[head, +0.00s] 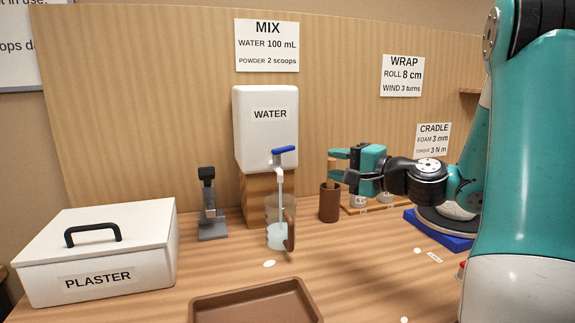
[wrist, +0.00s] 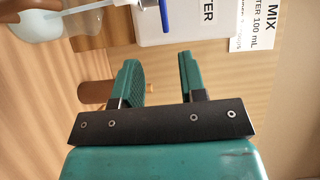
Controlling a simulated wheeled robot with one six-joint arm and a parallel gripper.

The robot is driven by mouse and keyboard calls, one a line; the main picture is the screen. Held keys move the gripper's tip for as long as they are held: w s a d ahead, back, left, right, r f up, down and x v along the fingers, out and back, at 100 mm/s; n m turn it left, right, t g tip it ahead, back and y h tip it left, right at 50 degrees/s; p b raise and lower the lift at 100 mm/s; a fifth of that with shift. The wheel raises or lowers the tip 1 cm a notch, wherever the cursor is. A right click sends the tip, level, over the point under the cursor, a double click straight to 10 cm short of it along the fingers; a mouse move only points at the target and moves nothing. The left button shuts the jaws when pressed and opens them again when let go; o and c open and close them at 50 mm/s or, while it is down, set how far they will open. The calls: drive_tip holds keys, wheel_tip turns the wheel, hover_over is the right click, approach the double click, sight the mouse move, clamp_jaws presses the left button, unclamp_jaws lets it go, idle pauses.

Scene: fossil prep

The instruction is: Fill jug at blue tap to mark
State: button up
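The clear jug (head: 270,208) with a brown handle (head: 290,230) stands upright on the table under the tap's white spout. A pale stream runs from the spout into it, and water (head: 277,237) fills its lower part. I cannot make out a fill mark. The blue tap lever (head: 284,151) is on the white water tank (head: 265,125); it also shows at the top of the wrist view (wrist: 165,15), with the jug (wrist: 38,20) to its left. My gripper (head: 336,164) is to the right of the tap, fingers apart and empty, as in the wrist view (wrist: 158,62).
A brown cup (head: 329,205) with a stick stands below my gripper. A wooden rack (head: 350,209) is behind it. A brown tray (head: 255,300) lies in front, the plaster box (head: 95,255) and a grey stand (head: 210,215) are at left. A sign (head: 267,45) reads water 100 mL.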

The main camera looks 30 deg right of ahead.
sight(290, 150)
drive_tip(key=shift+m+t+h, duration=0.3)
drive_tip(key=shift+m+h, duration=0.1)
drive_tip(key=w+p, duration=0.3)
drive_tip(key=w, duration=0.2)
drive_tip(key=w+a+p, duration=0.1)
drive_tip(key=w+p, duration=0.2)
drive_tip(key=w, duration=0.2)
drive_tip(key=w+p, duration=0.4)
drive_tip(key=w, duration=0.1)
drive_tip(key=shift+w+a+r, duration=0.15)
drive_tip(key=shift+w+a, duration=0.2)
drive_tip(key=shift+w, duration=0.5)
clamp_jaws()
